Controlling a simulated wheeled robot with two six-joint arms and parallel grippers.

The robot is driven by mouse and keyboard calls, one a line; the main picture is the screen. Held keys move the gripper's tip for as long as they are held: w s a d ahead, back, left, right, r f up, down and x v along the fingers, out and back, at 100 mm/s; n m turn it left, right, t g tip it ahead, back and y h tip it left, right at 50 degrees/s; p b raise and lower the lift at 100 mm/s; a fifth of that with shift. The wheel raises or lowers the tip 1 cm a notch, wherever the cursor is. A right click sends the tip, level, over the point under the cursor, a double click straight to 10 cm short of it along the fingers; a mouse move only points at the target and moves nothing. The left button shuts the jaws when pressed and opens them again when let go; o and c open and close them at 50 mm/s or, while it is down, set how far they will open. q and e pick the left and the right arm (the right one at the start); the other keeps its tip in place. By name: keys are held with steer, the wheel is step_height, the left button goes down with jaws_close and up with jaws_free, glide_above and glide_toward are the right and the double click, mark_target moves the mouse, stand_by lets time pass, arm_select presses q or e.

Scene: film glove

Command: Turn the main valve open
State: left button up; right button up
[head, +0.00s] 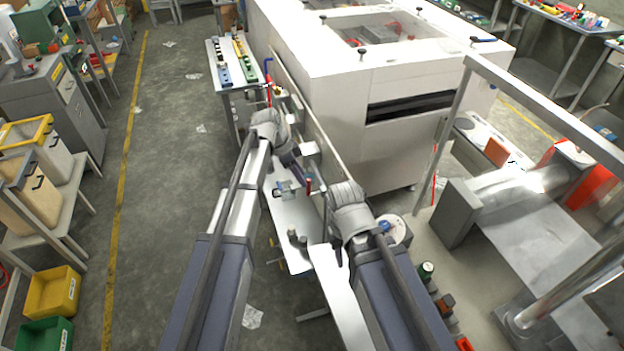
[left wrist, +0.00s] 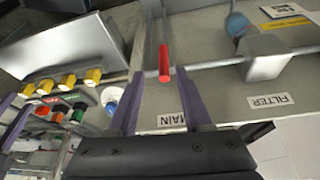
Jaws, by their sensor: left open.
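In the left wrist view, a red lever handle (left wrist: 164,63) stands on a grey panel, with an upside-down label reading MAIN (left wrist: 172,120) beside it. My left gripper (left wrist: 160,76) is open. Its two purple fingers lie on either side of the red handle, with gaps visible; I see no grip on it. In the head view, my left gripper (head: 298,163) is over the narrow bench, close to a small red piece (head: 308,185) that looks like this handle. My right gripper (head: 338,254) is lower and to the right; its jaws are too small to read.
A FILTER label (left wrist: 270,100) and a grey block (left wrist: 265,55) are beside the handle. Several yellow knobs (left wrist: 68,80) line a box on the left. A large white machine (head: 330,90) stands behind the narrow bench (head: 290,215). Floor left of the bench is mostly clear.

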mark_target(312, 194)
arm_select(q)
steer(key=shift+w+d+m, duration=0.35)
steer(key=shift+w+m, duration=0.05)
steer(key=shift+f, duration=0.1)
steer(key=b+x, duration=0.7)
steer(key=shift+d+f, duration=0.15)
steer(key=shift+f, duration=0.2)
jaws_close()
stand_by(1.1)
